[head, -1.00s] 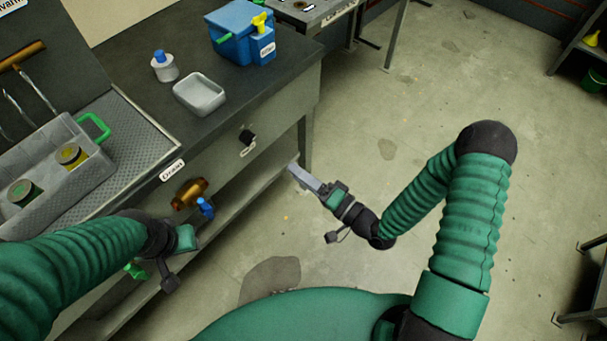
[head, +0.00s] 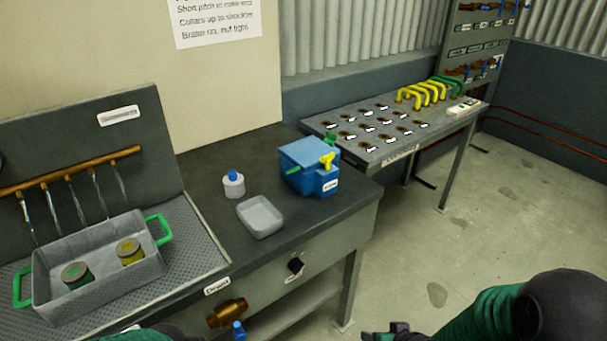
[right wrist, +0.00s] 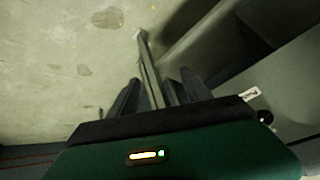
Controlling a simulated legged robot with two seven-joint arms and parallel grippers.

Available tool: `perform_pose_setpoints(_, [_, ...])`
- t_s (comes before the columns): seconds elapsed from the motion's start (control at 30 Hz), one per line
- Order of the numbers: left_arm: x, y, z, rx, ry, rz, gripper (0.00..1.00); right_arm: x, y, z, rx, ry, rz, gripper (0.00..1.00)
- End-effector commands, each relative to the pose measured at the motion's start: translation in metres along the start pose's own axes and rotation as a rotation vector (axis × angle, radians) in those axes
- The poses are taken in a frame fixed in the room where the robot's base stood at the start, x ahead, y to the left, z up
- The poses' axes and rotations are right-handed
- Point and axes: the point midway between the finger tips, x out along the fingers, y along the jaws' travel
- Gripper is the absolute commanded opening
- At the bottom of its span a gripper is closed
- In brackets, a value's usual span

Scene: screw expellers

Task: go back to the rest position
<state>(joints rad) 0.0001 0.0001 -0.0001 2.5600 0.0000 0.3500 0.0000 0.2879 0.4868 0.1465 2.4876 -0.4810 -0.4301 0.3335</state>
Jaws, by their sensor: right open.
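My right gripper (right wrist: 158,92) is open in the right wrist view, its two dark fingers apart. A grey bar, which looks like the bench leg (right wrist: 147,60), shows between them against the floor; I see nothing clearly held. In the head view only a dark bit of the right gripper (head: 392,332) shows at the bottom edge, in front of the bench and over the floor. My left arm shows only as a green and dark sliver at the bottom left of the head view; its gripper is out of the picture.
The dark bench (head: 200,165) carries a grey tray (head: 261,217), a white bottle with a blue cap (head: 233,185) and a blue box (head: 308,167). A crate with green handles (head: 100,285) holds two jars. A table with yellow handles (head: 385,140) stands behind. The right floor is clear.

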Motion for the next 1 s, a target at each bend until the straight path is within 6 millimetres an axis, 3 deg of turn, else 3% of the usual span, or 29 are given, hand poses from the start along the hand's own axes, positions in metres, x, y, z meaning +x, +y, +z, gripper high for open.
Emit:
perform_pose_setpoints(0.17, [0.0,0.0,0.0,0.0,0.0,0.0,0.35,-0.06,0.01,0.013,-0.056,-0.172,0.177,0.57])
perform_pose_setpoints(0.37, [-0.004,0.0,-0.001,0.0,0.0,0.0,0.35,-0.126,-0.021,0.044,-0.038,-0.356,0.166,0.57])
perform_pose_setpoints(0.4, [-0.031,0.0,-0.007,0.0,-0.002,0.0,0.35,-0.145,-0.023,0.029,-0.035,-0.357,0.171,0.57])
perform_pose_setpoints(0.8, [-0.163,0.0,-0.039,0.0,0.001,0.0,0.35,-0.255,-0.044,-0.046,-0.033,-0.357,0.174,0.57])
perform_pose_setpoints(0.9, [-0.181,0.0,-0.043,0.0,0.001,0.0,0.35,-0.27,-0.048,-0.056,-0.033,-0.357,0.174,0.57])
perform_pose_setpoints(1.0, [-0.183,0.0,-0.043,0.0,0.0,0.0,0.35,-0.272,-0.048,-0.058,-0.032,-0.357,0.174,0.57])
